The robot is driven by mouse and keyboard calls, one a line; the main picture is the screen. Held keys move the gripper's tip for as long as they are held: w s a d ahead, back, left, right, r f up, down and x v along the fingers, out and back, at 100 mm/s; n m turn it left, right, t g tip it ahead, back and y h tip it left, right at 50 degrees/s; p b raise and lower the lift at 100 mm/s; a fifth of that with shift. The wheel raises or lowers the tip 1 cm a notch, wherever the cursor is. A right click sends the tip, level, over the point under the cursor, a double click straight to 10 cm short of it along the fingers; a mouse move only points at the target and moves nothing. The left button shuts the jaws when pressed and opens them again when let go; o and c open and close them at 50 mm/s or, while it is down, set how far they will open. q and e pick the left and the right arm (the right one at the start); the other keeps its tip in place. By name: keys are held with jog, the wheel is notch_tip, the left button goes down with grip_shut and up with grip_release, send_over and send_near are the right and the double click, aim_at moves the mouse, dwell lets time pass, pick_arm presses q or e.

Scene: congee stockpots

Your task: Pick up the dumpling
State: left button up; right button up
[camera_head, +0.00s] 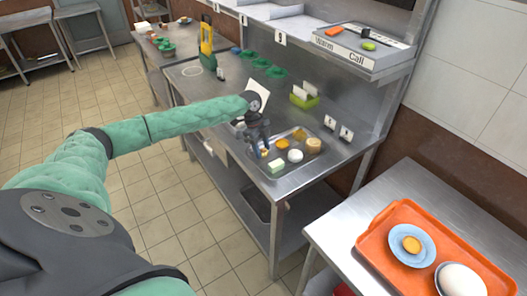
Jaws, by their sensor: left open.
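My left arm reaches in from the left, and its dark gripper (262,152) points down over the left part of a metal tray (270,152) on the steel counter. The gripper is open, and no object shows held in it. The tray holds several small foods: a white round piece (295,156), a pale block with green (277,166), a tan round piece (313,145) and an orange-yellow piece (281,144). I cannot tell for certain which is the dumpling. The gripper partly hides the tray's left side. My right gripper is not in view.
A raised shelf (340,45) runs along the counter's back. A green holder (304,97) and small cards (338,130) stand behind the tray. A nearer table holds an orange tray (370,245) with a blue plate (395,240) and a bowl (442,280).

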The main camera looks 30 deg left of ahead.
pick_arm(q)
jog(key=shift+f, duration=0.25)
jog(key=shift+c, duration=0.5)
jog(key=c, duration=0.6)
jog(key=shift+c, duration=0.2)
jog(key=shift+r, duration=0.15)
